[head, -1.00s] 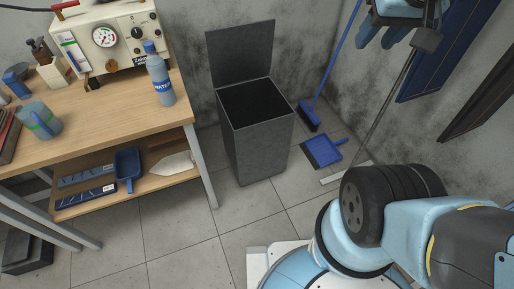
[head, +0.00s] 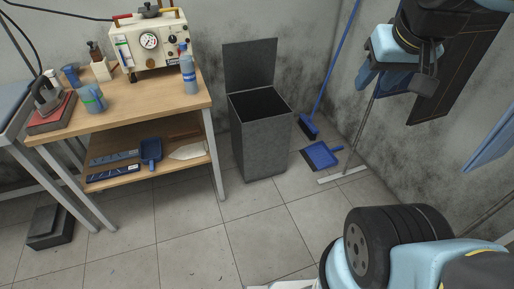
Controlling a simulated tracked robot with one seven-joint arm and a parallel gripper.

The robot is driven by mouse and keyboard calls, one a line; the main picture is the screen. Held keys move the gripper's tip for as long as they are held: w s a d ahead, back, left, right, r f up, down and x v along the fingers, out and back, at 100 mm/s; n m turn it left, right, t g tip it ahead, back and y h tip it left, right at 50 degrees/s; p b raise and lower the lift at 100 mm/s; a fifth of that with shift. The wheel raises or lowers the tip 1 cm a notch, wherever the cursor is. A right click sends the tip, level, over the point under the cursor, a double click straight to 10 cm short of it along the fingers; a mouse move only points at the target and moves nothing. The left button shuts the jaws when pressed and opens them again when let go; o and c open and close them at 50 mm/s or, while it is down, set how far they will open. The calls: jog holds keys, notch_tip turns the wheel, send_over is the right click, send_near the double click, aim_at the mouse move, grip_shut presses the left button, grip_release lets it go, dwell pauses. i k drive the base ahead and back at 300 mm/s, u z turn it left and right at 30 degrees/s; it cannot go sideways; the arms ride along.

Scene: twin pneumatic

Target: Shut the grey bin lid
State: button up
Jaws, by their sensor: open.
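The grey bin (head: 262,146) stands on the tiled floor against the back wall, right of the wooden workbench. Its lid (head: 250,66) is hinged at the back and stands upright, so the bin's dark inside shows. My gripper (head: 395,82) is at the upper right, in the air, with its fingers pointing down. It is open and appears empty. It is well to the right of the bin and apart from the lid.
The workbench (head: 190,98) holds a pressure-gauge machine (head: 150,42), a water bottle (head: 188,74) and a mug (head: 91,97). A blue broom (head: 309,127), a blue dustpan (head: 321,155) and a floor squeegee (head: 343,174) are right of the bin. Floor before the bin is clear.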

aim_at(249, 64)
jog(key=z, duration=0.8)
jog(key=i, duration=0.95)
jog(key=u, duration=1.55)
jog(key=k, duration=0.5)
jog(key=z, duration=0.1)
jog(key=i, duration=0.35)
